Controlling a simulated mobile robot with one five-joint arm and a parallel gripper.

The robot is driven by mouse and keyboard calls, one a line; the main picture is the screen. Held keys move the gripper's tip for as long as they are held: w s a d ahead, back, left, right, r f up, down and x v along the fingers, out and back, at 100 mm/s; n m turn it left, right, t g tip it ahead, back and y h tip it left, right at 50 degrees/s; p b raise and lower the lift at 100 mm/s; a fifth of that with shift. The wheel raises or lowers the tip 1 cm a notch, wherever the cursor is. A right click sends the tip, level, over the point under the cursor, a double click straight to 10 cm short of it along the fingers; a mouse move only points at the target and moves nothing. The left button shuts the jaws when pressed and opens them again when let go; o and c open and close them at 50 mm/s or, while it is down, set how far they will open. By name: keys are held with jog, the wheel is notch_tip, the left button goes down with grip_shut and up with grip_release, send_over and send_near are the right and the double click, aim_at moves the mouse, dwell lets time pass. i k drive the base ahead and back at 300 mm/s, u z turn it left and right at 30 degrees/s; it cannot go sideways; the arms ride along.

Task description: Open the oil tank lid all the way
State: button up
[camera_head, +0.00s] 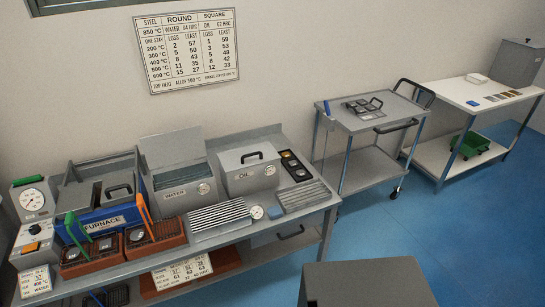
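The oil tank (250,182) is a grey metal box labelled OIL, with a round dial on its front. It stands on the long bench, to the right of the water tank. Its lid (236,159) looks shut, lying over the top, with a black handle (252,155) on it. No inside of the oil tank shows. My gripper is not in view.
The water tank (174,196) has its lid (172,149) raised at the back. The blue-fronted furnace (102,223) stands further left. A cart (360,118) stands right; blue floor lies between.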

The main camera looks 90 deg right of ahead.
aim_at(233, 160)
jog(key=z, duration=0.75)
jog(key=k, duration=1.25)
jog(key=z, duration=0.85)
jog(key=i, duration=1)
